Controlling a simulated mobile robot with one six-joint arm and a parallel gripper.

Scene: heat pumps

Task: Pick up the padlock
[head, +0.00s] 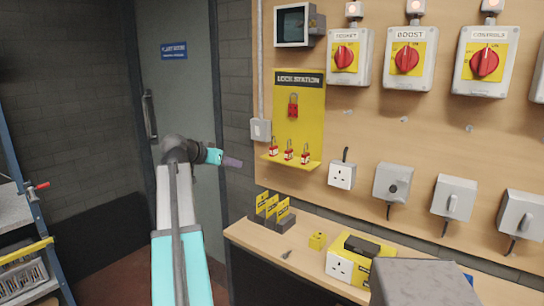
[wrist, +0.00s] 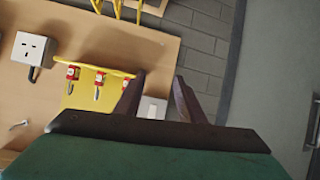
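Several small red-and-white padlocks stand on the yellow lip of the lock station board: a left one (head: 273,147), a middle one (head: 289,151) and a right one (head: 305,155). A larger red lock or hasp (head: 293,104) hangs higher on the board. My gripper (head: 232,162) is left of the board, apart from the padlocks. In the wrist view, my gripper (wrist: 160,76) is open with nothing between its fingers. The padlocks (wrist: 99,77) appear upside down there, left of the fingers; one is close to the left finger.
A small grey wall box (head: 261,129) is left of the board; it shows between the fingers in the wrist view (wrist: 152,107). A white socket (head: 341,175) is to the right. Below is a bench (head: 310,265) with yellow-and-black boxes. A door (head: 185,90) is behind my arm.

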